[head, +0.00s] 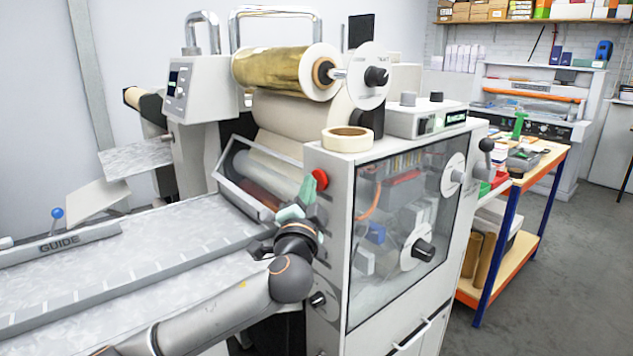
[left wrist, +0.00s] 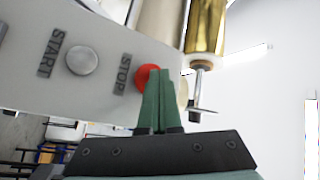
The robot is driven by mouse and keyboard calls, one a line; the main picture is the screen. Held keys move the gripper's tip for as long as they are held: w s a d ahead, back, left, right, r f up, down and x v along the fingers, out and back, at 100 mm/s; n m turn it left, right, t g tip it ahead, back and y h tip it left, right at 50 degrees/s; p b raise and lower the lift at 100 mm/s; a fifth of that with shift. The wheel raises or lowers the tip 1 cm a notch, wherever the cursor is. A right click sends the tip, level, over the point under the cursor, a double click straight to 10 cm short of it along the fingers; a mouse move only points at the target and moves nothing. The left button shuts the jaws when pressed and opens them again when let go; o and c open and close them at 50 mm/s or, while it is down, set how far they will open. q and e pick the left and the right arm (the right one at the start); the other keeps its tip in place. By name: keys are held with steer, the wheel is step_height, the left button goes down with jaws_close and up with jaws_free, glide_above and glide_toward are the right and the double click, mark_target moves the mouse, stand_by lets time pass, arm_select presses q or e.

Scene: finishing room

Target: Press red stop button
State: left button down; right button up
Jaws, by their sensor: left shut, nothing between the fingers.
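The red stop button (head: 320,179) sits on the front side panel of the large laminating machine, near its top edge. In the left wrist view the red button (left wrist: 147,76) shows beside the word STOP, partly hidden behind the green fingers. My left gripper (head: 306,190) has green fingers and is shut and empty. Its fingertips are just below and left of the button in the head view and overlap it in the left wrist view (left wrist: 160,74). I cannot tell whether they touch it. My right gripper is not in view.
A grey START button (left wrist: 82,60) is on the same panel. A tape roll (head: 348,139) lies on the machine top under a gold foil roll (head: 285,72). A grey feed table (head: 130,260) lies left. A wooden workbench (head: 540,165) stands right, with open floor beyond.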

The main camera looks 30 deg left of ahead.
arm_select(q)
steer(key=shift+w, duration=0.15)
stand_by(0.5)
steer(key=shift+s+a, duration=0.25)
steer(key=shift+s, duration=0.5)
steer(key=s, duration=0.1)
steer(key=s+a, duration=0.1)
steer(key=s, duration=0.1)
steer(key=s+a, duration=0.1)
steer(key=shift+s+b, duration=0.3)
steer(key=shift+s, duration=0.05)
steer(key=shift+d, duration=0.1)
stand_by(0.4)
